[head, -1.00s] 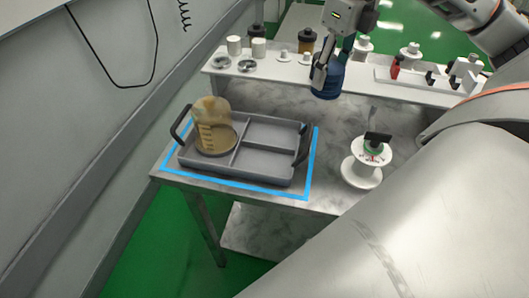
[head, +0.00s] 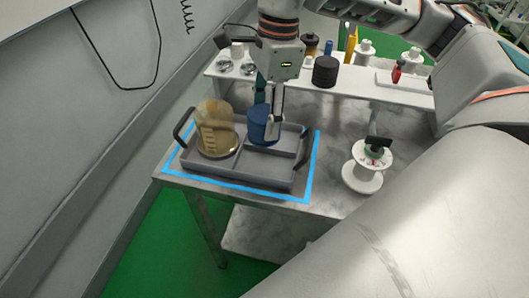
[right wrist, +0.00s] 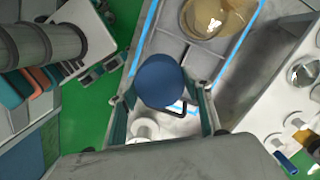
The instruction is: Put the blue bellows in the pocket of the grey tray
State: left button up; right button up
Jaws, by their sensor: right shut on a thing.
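The blue bellows (head: 259,126) is held upright in my right gripper (head: 272,126), which is shut on it. It is over the back middle part of the grey tray (head: 235,176), just right of the amber bellows. I cannot tell whether its base touches the tray floor. In the right wrist view the blue bellows (right wrist: 160,80) shows as a round dark blue top between the fingers (right wrist: 162,108). The tray (right wrist: 165,45) has dividers, and a front right pocket is empty. My left gripper is not in view.
Blue tape (head: 308,180) outlines the tray's place. A white spool-like stand (head: 364,168) is to the right. A raised shelf (head: 345,90) behind holds several jars, lids and a black ribbed piece (head: 325,71).

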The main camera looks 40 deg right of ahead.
notch_tip(320, 180, down, 6)
jog(key=shift+f+b, duration=0.25)
jog(key=shift+b, duration=0.05)
notch_tip(320, 180, down, 4)
jog(key=shift+f, duration=0.35)
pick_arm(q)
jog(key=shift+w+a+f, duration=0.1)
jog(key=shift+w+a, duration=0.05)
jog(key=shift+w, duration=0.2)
pick_arm(e)
jog(key=shift+f+b, duration=0.1)
jog(key=shift+b, duration=0.2)
jog(key=o, duration=1.2)
jog(key=shift+c, duration=0.2)
